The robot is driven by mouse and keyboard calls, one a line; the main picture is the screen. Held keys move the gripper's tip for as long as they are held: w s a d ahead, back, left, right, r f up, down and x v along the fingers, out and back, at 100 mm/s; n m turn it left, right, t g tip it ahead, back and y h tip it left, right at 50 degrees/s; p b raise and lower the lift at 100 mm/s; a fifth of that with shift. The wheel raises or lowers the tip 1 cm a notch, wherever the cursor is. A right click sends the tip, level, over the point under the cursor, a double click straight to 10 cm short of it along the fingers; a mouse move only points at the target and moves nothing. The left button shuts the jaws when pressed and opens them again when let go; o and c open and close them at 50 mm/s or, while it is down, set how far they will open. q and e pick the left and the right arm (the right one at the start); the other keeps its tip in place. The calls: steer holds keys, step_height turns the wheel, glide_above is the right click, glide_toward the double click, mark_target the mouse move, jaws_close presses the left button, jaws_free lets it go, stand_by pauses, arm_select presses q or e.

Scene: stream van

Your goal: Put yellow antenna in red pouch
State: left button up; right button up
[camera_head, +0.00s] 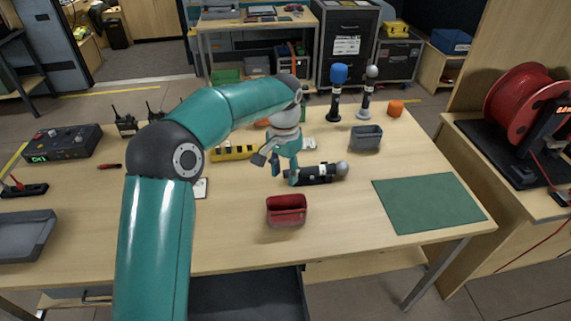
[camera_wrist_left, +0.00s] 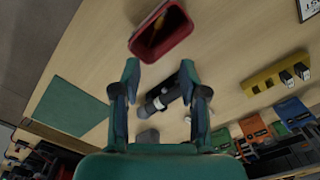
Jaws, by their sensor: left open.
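The red pouch (camera_head: 286,217) stands on the table near its front edge. In the left wrist view the red pouch (camera_wrist_left: 174,45) is at the top, beyond the fingertips, with its opening showing. A yellow-orange piece (camera_wrist_left: 156,38) shows inside it; I cannot tell for sure that it is the yellow antenna. No other yellow antenna is clear in view. My left gripper (camera_head: 278,170) is open and points down behind the pouch, beside a dark microphone (camera_head: 322,174). In the wrist view nothing is held between the fingers (camera_wrist_left: 159,64). My right gripper is not in view.
A yellow slotted block (camera_head: 232,153) lies behind my left gripper. A grey bin (camera_head: 366,141), an orange object (camera_head: 396,108) and two upright microphones, one blue-topped (camera_head: 338,76), stand at the back right. A green mat (camera_head: 430,203) covers the right. The table's front centre around the pouch is clear.

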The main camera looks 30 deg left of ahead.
arm_select(q)
steer(key=shift+r, duration=1.75)
